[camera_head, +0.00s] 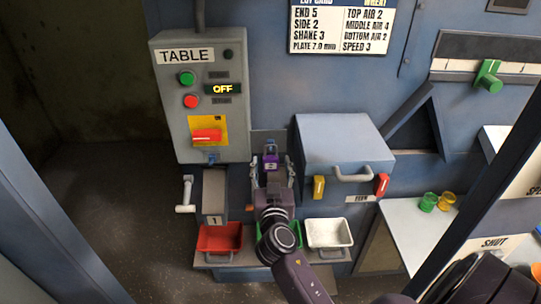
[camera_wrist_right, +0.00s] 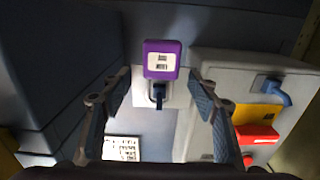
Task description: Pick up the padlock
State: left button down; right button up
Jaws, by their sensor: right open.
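A purple padlock (camera_head: 270,161) with a pale label hangs at a small grey plate between the control box and the blue-grey feed box. In the right wrist view the padlock (camera_wrist_right: 161,54) is upper middle, with a dark blue piece at a pale plate just below it. My right gripper (camera_head: 272,174) is open, with one finger to each side of the padlock. In the wrist view the right gripper's fingers (camera_wrist_right: 160,78) stand apart, with visible gaps to the padlock. Contact is not seen. My left gripper is not in view.
The grey TABLE control box (camera_head: 232,125) with a red handle (camera_head: 206,135) and a small blue item (camera_head: 211,158) stands left. The feed box (camera_head: 343,138) stands close right. Below are a red bin (camera_head: 219,237), a partly hidden green bin (camera_head: 292,234) and a white bin (camera_head: 329,233).

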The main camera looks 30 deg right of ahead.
jog(key=shift+x, duration=0.85)
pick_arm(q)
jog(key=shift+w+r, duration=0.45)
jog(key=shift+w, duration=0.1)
pick_arm(e)
jog(key=shift+w, duration=0.1)
jog(key=c, duration=1.2)
jog(key=shift+c, duration=0.5)
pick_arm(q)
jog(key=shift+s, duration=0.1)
